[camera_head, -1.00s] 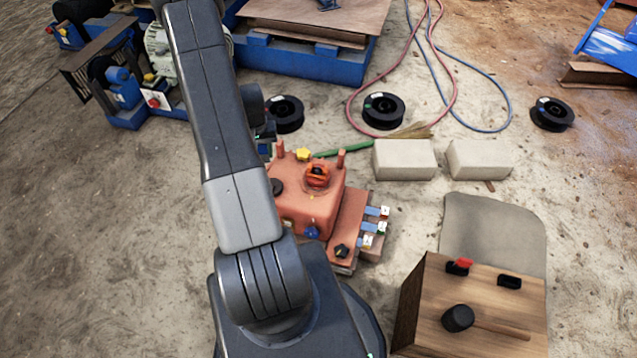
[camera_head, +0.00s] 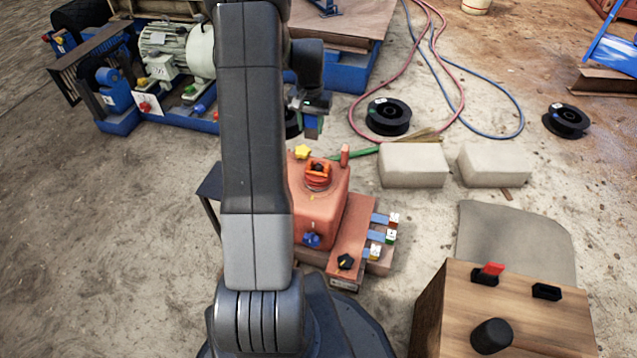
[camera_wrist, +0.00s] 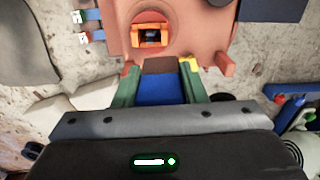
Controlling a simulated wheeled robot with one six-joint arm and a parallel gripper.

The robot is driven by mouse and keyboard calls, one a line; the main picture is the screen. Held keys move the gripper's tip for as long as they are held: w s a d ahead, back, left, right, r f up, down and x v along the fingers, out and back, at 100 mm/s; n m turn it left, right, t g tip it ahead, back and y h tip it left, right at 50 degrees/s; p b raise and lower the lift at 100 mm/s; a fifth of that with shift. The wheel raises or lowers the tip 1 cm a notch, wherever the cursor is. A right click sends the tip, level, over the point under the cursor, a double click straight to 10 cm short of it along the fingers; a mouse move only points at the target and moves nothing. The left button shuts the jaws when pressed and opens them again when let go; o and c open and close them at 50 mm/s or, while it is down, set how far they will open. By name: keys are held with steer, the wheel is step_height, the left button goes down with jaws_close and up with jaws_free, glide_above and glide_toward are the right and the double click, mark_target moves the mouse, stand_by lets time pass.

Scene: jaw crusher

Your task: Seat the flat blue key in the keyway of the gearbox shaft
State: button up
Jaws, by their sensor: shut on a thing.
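My gripper (camera_wrist: 160,85) has green fingers and is shut on the blue key (camera_wrist: 160,90). A brown block or face shows at the key's far end. In the head view my gripper (camera_head: 312,122) hangs beyond the gearbox, fingers down, partly behind my arm. The orange-red gearbox (camera_head: 328,205) has an orange collar (camera_head: 317,178) on top. In the wrist view, the collar (camera_wrist: 152,22) has a square opening with a dark inside, just beyond the key; the key looks apart from it. I cannot make out the keyway itself.
A yellow knob (camera_head: 302,152) and an upright red post (camera_head: 344,153) stand on the gearbox. Several blue pieces with white tags stick out at its right. Pale blocks (camera_head: 413,165), a black spool (camera_head: 388,116) and a wooden box (camera_head: 500,330) stand to the right. Motor equipment is upper left.

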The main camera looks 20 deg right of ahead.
steer(key=shift+s+d+m+b, duration=0.2)
steer(key=shift+d+b, duration=0.15)
steer(key=shift+d, duration=0.15)
steer(key=shift+s+d+m+b, duration=0.1)
steer(key=shift+s+d+b, duration=0.05)
steer(key=shift+d+b, duration=0.25)
step_height(320, 180, down, 10)
steer(key=b, duration=0.3)
steer(key=shift+b, duration=0.35)
steer(key=shift+d, duration=0.1)
steer(key=shift+f, duration=0.55)
steer(key=o, duration=1.2)
